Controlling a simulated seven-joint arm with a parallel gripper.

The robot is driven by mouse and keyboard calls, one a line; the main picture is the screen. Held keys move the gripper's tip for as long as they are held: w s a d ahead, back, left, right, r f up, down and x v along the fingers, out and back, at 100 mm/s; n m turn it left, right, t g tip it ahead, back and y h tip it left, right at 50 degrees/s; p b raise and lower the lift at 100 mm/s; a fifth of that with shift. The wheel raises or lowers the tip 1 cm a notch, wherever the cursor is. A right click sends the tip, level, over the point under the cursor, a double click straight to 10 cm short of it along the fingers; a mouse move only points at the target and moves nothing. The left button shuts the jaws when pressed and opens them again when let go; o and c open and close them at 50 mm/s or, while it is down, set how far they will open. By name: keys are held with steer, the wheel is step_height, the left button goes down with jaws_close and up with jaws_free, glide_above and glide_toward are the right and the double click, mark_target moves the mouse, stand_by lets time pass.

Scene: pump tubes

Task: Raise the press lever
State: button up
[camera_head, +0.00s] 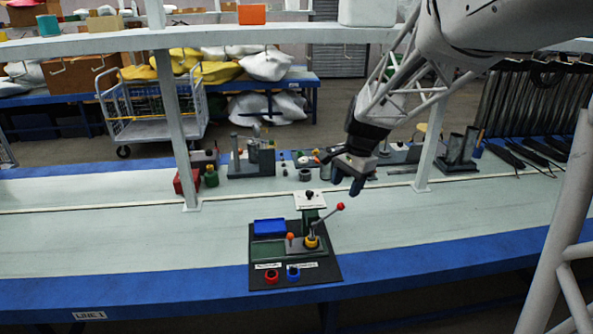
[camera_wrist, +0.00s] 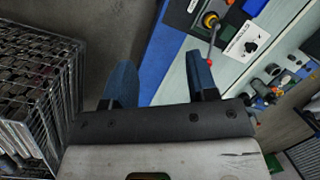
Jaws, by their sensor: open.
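The press station sits on a black base plate (camera_head: 331,271) on the workbench. Its press lever (camera_head: 327,216) is a thin rod with a red ball end, slanting up to the right from a yellow collar (camera_head: 311,241). In the wrist view the lever (camera_wrist: 212,45) points down toward my right finger, and the collar (camera_wrist: 210,20) shows near the top. My gripper (camera_head: 354,182) is open and empty, above the bench, behind and to the right of the lever in the head view. Its two blue fingers also show apart in the wrist view (camera_wrist: 160,85).
A blue tray (camera_head: 269,226) and a shorter orange-topped lever (camera_head: 290,238) are on the same plate. A white panel with a black knob (camera_head: 309,200) stands behind the lever. A white post (camera_head: 176,125) rises from the bench at left. The bench (camera_head: 130,238) left of the plate is clear.

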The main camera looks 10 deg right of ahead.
steer(key=w+d+f+m+y, duration=0.1)
steer(key=w+d+f+m, duration=0.1)
steer(key=w+f, duration=0.3)
steer(key=w+d+f+m, duration=0.2)
steer(key=w+f+m, duration=0.15)
steer(key=w, duration=0.45)
steer(key=m+g+y, duration=0.1)
steer(key=m, duration=0.2)
glide_toward(336, 209)
step_height(336, 209, down, 3)
steer(key=shift+w+a+r, duration=0.1)
steer(key=shift+a+r, duration=0.1)
steer(key=shift+r, duration=0.05)
steer(key=shift+f, duration=0.1)
steer(key=shift+x, duration=3.8)
steer(key=shift+a, duration=0.15)
steer(key=shift+c, duration=0.3)
jaws_close()
